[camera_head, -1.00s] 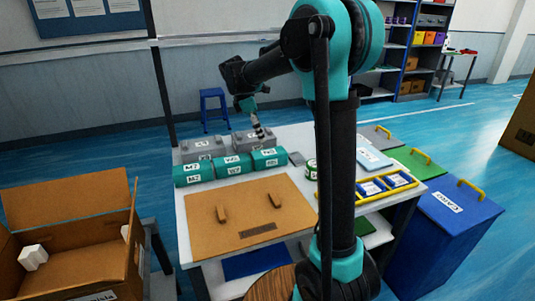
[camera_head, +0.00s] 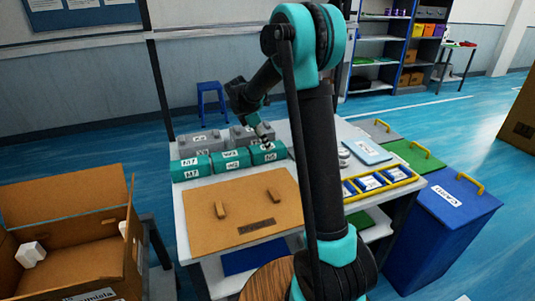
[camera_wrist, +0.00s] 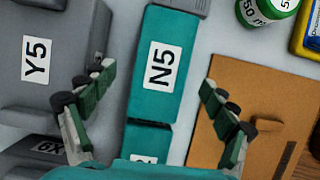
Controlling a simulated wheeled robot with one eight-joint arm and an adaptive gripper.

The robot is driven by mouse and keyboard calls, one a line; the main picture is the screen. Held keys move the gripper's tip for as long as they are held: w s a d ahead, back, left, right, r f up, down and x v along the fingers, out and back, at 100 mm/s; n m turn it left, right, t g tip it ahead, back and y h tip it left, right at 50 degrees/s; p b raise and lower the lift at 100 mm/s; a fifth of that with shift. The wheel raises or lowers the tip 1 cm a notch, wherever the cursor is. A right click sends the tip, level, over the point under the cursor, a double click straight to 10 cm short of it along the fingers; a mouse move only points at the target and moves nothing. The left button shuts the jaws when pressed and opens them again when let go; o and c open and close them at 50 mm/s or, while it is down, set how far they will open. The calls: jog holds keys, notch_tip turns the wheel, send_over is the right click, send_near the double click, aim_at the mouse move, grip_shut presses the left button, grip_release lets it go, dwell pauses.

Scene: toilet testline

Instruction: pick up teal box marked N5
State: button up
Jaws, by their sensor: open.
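The teal box marked N5 (camera_wrist: 160,65) lies in the middle of the wrist view, between the two spread fingers of my gripper (camera_wrist: 152,100). Its white N5 label faces the camera. In the head view the N5 box (camera_head: 268,153) is the rightmost of a row of teal boxes on the white table. My gripper (camera_head: 264,138) is open above it, with the fingers apart from the box on both sides. The wrist view shows another teal box (camera_wrist: 146,143) close below N5, its label partly cut off.
A grey box marked Y5 (camera_wrist: 45,55) is close to the left finger. A brown board with handles (camera_head: 240,213) lies in front of the teal row. A green-labelled can (camera_wrist: 266,10) and a yellow-framed tray (camera_head: 380,183) are to the right.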

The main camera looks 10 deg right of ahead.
jog(key=shift+x, duration=2.7)
jog(key=shift+s+a, duration=0.15)
jog(key=shift+c, duration=0.3)
jog(key=c, duration=1.5)
